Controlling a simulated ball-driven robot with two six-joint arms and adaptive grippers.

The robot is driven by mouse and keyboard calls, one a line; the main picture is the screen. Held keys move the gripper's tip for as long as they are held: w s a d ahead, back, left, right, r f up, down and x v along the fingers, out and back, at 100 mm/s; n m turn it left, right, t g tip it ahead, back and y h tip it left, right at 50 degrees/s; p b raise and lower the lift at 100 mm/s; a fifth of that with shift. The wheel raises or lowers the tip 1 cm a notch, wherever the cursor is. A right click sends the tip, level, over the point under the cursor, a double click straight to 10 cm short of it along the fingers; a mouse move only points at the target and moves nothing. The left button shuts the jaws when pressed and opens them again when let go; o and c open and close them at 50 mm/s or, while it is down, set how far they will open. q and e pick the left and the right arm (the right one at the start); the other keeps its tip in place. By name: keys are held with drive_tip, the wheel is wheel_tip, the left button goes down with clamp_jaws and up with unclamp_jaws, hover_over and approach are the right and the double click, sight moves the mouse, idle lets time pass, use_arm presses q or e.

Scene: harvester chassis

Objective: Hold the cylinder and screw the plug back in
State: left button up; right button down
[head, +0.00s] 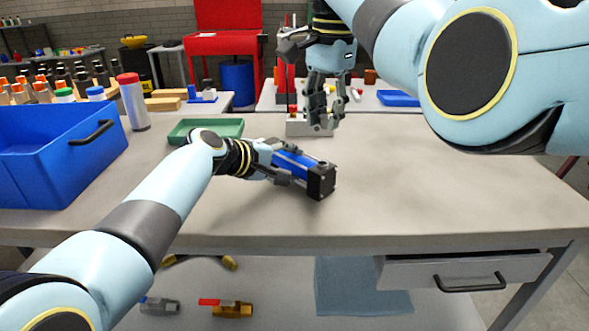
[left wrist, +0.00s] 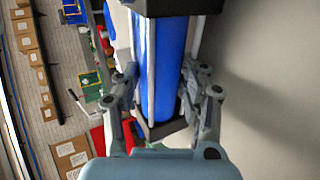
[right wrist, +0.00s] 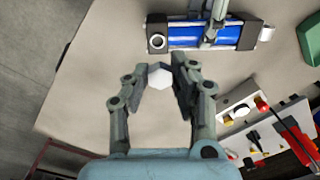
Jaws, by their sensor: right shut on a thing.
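The blue cylinder (head: 297,164) with black square end caps and silver rods is tilted over the table, near end cap (head: 321,183) to the right. My left gripper (head: 280,172) is shut around its body; the left wrist view shows the blue barrel (left wrist: 160,65) between the fingers. In the right wrist view the cylinder (right wrist: 185,38) lies across the top, with a round port (right wrist: 157,41) on its left end cap. My right gripper (head: 322,125) is above the table behind the cylinder, shut on a white hexagonal plug (right wrist: 160,77), apart from the cylinder.
A white block holder (head: 297,127) with a red-topped part stands behind the cylinder, near my right gripper. A green tray (head: 190,131), a red-capped bottle (head: 133,105) and a blue bin (head: 50,150) are left. The table's right side is clear.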

use_arm(q)
clamp_jaws()
use_arm(e)
hover_over(321, 167)
drive_tip(key=w, duration=0.1)
drive_tip(key=shift+d+f, duration=0.15)
drive_tip(key=shift+f, duration=2.3)
drive_tip(key=shift+f, duration=0.9)
use_arm(q)
drive_tip(key=shift+f, duration=0.1)
use_arm(e)
drive_tip(key=shift+f, duration=0.6)
